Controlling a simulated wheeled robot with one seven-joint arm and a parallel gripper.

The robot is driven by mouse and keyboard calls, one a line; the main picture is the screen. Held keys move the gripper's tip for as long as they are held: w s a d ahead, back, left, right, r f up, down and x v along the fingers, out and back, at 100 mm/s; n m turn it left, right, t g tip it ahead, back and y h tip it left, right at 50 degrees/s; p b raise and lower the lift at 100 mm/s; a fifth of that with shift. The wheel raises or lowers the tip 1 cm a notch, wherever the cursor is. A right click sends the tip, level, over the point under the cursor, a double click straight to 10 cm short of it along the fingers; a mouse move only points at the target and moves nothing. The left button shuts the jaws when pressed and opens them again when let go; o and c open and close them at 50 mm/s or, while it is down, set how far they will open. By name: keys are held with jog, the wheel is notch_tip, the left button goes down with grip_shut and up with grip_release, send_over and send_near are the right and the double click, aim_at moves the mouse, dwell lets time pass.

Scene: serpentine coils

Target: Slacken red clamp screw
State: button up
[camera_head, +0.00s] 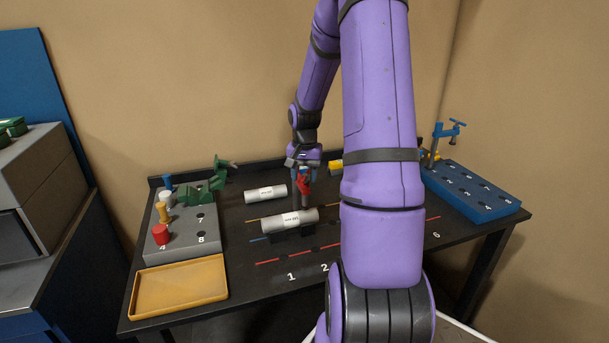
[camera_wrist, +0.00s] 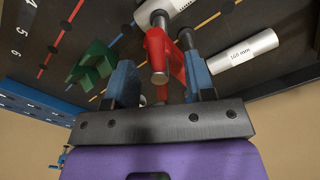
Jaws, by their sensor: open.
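The red clamp (camera_head: 305,186) stands at the middle of the dark table, just behind the front grey tube (camera_head: 289,220). In the wrist view the red clamp (camera_wrist: 175,62) is between my fingers, with its screw's round end (camera_wrist: 160,77) facing the camera. My gripper (camera_head: 303,162) is above the clamp, pointing down. In the wrist view my gripper (camera_wrist: 160,66) is open, one blue finger on each side of the red clamp. I cannot tell whether either finger touches the screw. The clamp's lower end is partly hidden.
A second grey tube (camera_head: 265,193) lies behind left. A grey block (camera_head: 205,222) with coloured pegs and a green clamp (camera_head: 205,186) stands left, behind a yellow tray (camera_head: 180,286). A blue rack (camera_head: 477,207) with a blue clamp (camera_head: 447,131) stands right. My arm hides the table's centre right.

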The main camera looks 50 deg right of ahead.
aim_at(307, 175)
notch_tip(307, 175, up, 11)
jog(key=shift+f, duration=0.15)
dwell(0.4)
jog(key=c, duration=0.3)
jog(key=shift+s+f+m, duration=0.15)
jog(key=shift+s+m, duration=0.25)
jog(key=c, duration=0.4)
jog(key=s+m+y, duration=0.1)
jog(key=s+m, duration=0.1)
jog(key=s+f+m+t+y, duration=0.1)
jog(key=s+m, duration=0.1)
jog(key=m, duration=0.1)
jog(key=s+d+m+t+y, duration=0.1)
jog(key=s+m, duration=0.1)
jog(key=m, duration=0.1)
jog(key=shift+s+f, duration=0.25)
jog(key=shift+s, duration=0.1)
grip_shut()
jog(key=s+d+m+t, duration=0.2)
jog(key=s+m+t, duration=0.35)
jog(key=m, duration=0.45)
jog(key=w+a+r+x, duration=0.1)
jog(key=x, duration=1.2)
jog(key=shift+w+r+m, duration=0.25)
jog(key=shift+r+m, duration=0.05)
jog(key=shift+r, duration=0.05)
